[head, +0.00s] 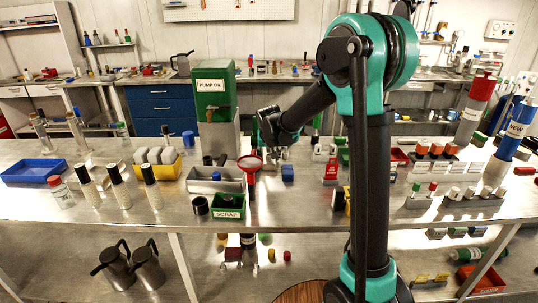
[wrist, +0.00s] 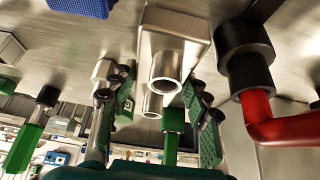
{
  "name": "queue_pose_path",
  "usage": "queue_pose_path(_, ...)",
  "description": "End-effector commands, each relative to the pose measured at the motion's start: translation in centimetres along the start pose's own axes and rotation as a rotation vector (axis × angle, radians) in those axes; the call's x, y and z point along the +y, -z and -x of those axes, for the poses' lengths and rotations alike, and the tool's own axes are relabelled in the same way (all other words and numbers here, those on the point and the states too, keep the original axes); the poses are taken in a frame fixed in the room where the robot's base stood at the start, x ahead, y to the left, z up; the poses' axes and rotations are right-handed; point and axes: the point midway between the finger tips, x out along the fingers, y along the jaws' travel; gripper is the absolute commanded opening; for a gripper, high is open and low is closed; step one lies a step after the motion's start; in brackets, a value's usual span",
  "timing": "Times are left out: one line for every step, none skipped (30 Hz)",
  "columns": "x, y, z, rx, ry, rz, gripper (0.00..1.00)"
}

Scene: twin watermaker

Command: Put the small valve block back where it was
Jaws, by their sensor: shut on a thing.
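A small metal block with a round tube end (wrist: 170,45), which looks like the valve block, sits between the two fingers of my gripper (wrist: 158,90) in the wrist view. My gripper is shut on it. A green-topped stem (wrist: 173,120) shows just below it in that picture; I cannot tell whether it belongs to the block. In the head view my gripper (head: 277,153) is low over the middle of the metal table, behind the blue block (head: 287,173). The held block is mostly hidden there and too small to make out.
A grey tray (head: 215,185), a green scrap bin (head: 229,212) and the pump oil box (head: 214,90) are further left. A red labelled item (head: 330,170) stands right.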

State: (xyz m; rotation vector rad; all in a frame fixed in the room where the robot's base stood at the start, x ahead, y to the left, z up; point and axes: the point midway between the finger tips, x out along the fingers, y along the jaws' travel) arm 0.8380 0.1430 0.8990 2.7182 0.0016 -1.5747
Motion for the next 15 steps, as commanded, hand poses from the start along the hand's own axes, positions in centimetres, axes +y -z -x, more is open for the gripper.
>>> queue_pose_path(-0.01, 0.01, -0.06, 0.001, 0.000, 0.000, 0.00)
queue_pose_path(-0.01, -0.02, -0.13, 0.001, 0.000, 0.000, 0.00)
queue_pose_path(-0.01, -0.10, -0.24, 0.000, 0.000, 0.000, 0.49)
queue_pose_path(-0.01, -0.09, -0.22, 0.000, 0.000, 0.000, 0.52)
queue_pose_path(-0.01, -0.09, -0.21, 0.000, 0.000, 0.000, 0.56)
queue_pose_path(-0.01, -0.09, -0.21, 0.000, 0.000, 0.000, 0.61)
queue_pose_path(-0.01, -0.09, -0.20, 0.000, 0.000, 0.000, 0.65)
queue_pose_path(-0.01, -0.09, -0.20, 0.000, 0.000, 0.000, 0.68)
queue_pose_path(-0.01, -0.09, -0.19, 0.000, 0.000, 0.000, 0.68)
queue_pose_path(-0.01, -0.09, -0.18, 0.000, 0.000, 0.000, 0.68)
queue_pose_path(-0.01, -0.09, -0.18, 0.000, 0.000, 0.000, 0.68)
queue_pose_path(0.00, -0.09, -0.18, 0.000, 0.000, 0.000, 0.68)
queue_pose_path(0.00, -0.09, -0.17, 0.000, 0.000, 0.000, 0.68)
queue_pose_path(0.00, -0.09, -0.17, 0.000, 0.000, 0.000, 0.68)
queue_pose_path(0.00, -0.09, -0.17, 0.000, 0.000, 0.000, 0.68)
